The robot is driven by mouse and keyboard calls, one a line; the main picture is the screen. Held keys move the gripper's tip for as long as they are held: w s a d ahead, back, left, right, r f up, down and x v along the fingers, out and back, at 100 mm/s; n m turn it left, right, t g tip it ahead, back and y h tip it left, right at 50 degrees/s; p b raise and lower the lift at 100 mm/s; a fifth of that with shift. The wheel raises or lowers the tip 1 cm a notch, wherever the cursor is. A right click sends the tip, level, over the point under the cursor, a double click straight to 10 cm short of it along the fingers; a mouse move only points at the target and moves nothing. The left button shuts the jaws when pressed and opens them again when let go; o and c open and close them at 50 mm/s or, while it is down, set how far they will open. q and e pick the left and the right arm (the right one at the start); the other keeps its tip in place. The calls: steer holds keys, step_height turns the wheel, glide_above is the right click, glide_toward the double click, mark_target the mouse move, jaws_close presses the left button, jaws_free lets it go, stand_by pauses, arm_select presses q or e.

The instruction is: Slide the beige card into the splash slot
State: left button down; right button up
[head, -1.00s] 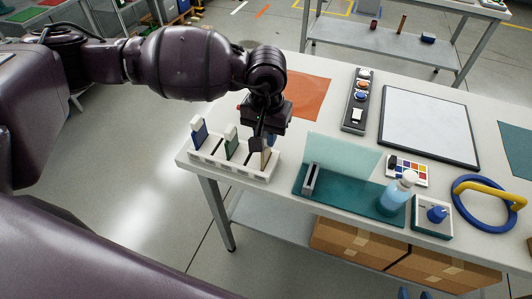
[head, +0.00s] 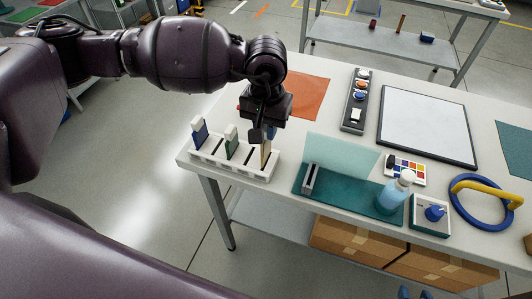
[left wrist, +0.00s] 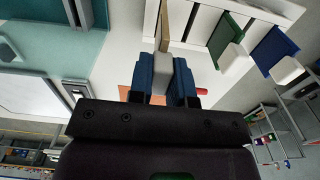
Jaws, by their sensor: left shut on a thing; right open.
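The beige card (head: 265,154) is upright at the right end of the white slotted rack (head: 208,161). My left gripper (head: 264,134) is shut on the card's pale top grip from above. In the left wrist view the grip (left wrist: 163,62) sits between the blue finger pads, with the beige card (left wrist: 165,22) beyond. I cannot tell how deep its lower edge sits in the rack. The grey slot holder (head: 311,179), apparently the splash slot, stands on a teal mat (head: 345,199) to the right and looks empty. My right gripper is not in view.
A blue card (head: 199,131) and a green card (head: 231,142) stand in the rack. A translucent panel (head: 343,153) is behind the slot holder. A spray bottle (head: 394,192) stands on the mat's right part. An orange sheet (head: 306,96) lies behind my gripper.

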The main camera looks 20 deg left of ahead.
arm_select(q)
steer(key=shift+r, duration=0.8)
steer(key=shift+r+p, duration=0.6)
steer(key=shift+r, duration=0.65)
arm_select(e)
steer(key=shift+r, duration=0.65)
arm_select(q)
steer(key=shift+f, duration=0.1)
